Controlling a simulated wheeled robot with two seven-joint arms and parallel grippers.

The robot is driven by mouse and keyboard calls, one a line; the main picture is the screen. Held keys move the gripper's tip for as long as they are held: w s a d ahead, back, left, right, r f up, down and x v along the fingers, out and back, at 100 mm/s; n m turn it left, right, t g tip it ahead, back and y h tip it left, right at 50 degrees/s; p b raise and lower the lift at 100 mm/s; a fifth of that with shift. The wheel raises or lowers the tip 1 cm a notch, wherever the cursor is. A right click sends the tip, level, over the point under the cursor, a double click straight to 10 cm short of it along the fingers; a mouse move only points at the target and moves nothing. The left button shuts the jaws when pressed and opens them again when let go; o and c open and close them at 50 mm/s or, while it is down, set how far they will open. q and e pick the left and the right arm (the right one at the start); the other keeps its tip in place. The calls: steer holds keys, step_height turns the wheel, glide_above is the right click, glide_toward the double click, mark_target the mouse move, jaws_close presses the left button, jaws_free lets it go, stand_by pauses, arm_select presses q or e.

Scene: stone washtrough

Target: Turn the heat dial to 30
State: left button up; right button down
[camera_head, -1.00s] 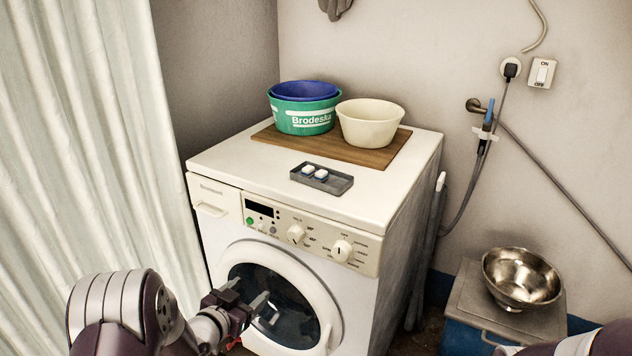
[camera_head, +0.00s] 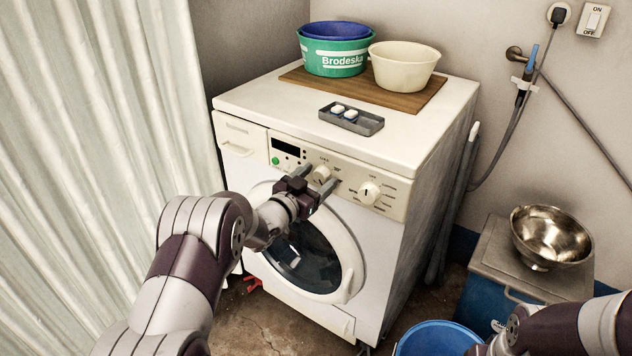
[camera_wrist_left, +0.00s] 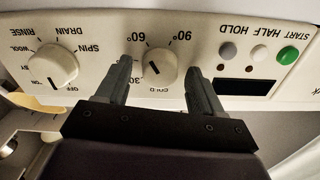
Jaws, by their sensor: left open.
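The heat dial (camera_head: 321,173) is a cream knob on the washing machine's front panel. In the left wrist view, which shows the panel upside down, the heat dial (camera_wrist_left: 161,69) has COLD, 30, 60 and 90 marks around it. Its dark pointer line slants to the picture's upper left, away from 30; the mark there is partly hidden by a finger. My left gripper (camera_wrist_left: 158,66) is open, one finger on each side of the dial. I cannot tell whether they touch it. In the head view my left gripper (camera_head: 319,179) is at the panel.
A second dial (camera_head: 369,192) sits to the right on the panel. A soap tray (camera_head: 372,127), a green tub (camera_head: 334,66) and a cream bowl (camera_head: 404,66) stand on the machine. A metal bowl (camera_head: 551,237) and blue bucket (camera_head: 437,340) are at right.

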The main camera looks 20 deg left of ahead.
arm_select(q)
steer(key=shift+c, duration=0.3)
steer(key=c, duration=1)
steer(key=n+p, duration=0.3)
steer(key=n, duration=0.1)
steer(key=shift+r+p, duration=0.2)
steer(key=shift+p, duration=0.2)
steer(key=n+p, duration=0.3)
steer(key=n, duration=0.2)
steer(key=shift+f+p, duration=0.1)
steer(key=shift+p, duration=0.3)
steer(key=n+p, duration=0.2)
steer(key=n, duration=0.3)
steer(key=shift+a+f+n+p, duration=0.1)
steer(key=shift+n+p, duration=0.3)
steer(key=n+p, duration=0.2)
steer(key=n, duration=0.2)
steer(key=shift+f+n, duration=0.15)
steer(key=shift+n, duration=0.55)
